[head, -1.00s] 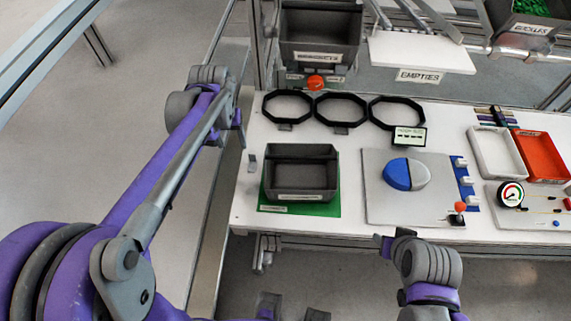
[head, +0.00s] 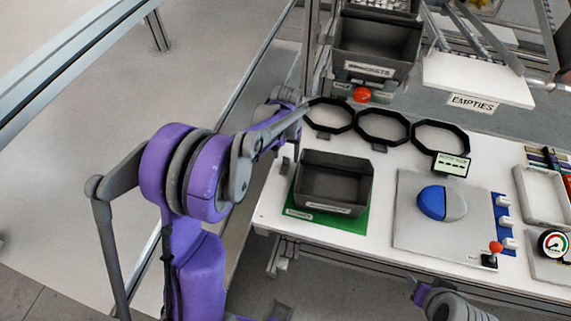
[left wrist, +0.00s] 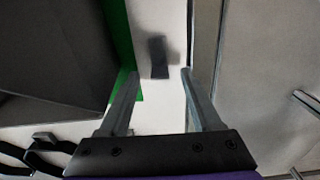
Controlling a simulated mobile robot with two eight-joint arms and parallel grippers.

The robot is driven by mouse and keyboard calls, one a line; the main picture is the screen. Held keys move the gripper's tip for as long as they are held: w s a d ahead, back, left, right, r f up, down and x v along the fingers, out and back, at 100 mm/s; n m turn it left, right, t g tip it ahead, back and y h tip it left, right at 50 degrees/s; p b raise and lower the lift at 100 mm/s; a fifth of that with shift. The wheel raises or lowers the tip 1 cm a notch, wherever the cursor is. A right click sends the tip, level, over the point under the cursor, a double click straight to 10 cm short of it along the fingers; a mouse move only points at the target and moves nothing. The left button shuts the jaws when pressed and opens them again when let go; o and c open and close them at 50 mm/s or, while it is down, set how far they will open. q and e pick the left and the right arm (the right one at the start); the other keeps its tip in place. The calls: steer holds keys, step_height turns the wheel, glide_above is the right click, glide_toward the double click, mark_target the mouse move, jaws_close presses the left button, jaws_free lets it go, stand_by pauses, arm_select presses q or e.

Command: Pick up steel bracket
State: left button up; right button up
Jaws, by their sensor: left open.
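The steel bracket (left wrist: 158,57) is a small dark grey piece on the white table, beside the green mat, in the left wrist view. In the head view it is a small grey shape (head: 285,166) by the table's left edge, partly crowded by my arm. My left gripper (left wrist: 160,74) is open and empty, pointing down. Its two fingers are apart, with the bracket showing between and just beyond their tips. In the head view the left gripper (head: 292,145) is above the bracket, mostly hidden behind its wrist. My right gripper (head: 414,287) is partly visible off the table's front edge.
A dark bin (head: 333,182) on a green mat (head: 357,222) stands close right of the bracket. Black octagonal rings (head: 382,127) lie behind it. A grey board with a blue-and-white dome (head: 441,203) is farther right. The table edge is close on the left.

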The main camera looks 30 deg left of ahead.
mark_target(285, 166)
arm_select(q)
step_height(285, 166, down, 2)
steer(key=shift+f, duration=0.15)
jaws_close()
stand_by(0.3)
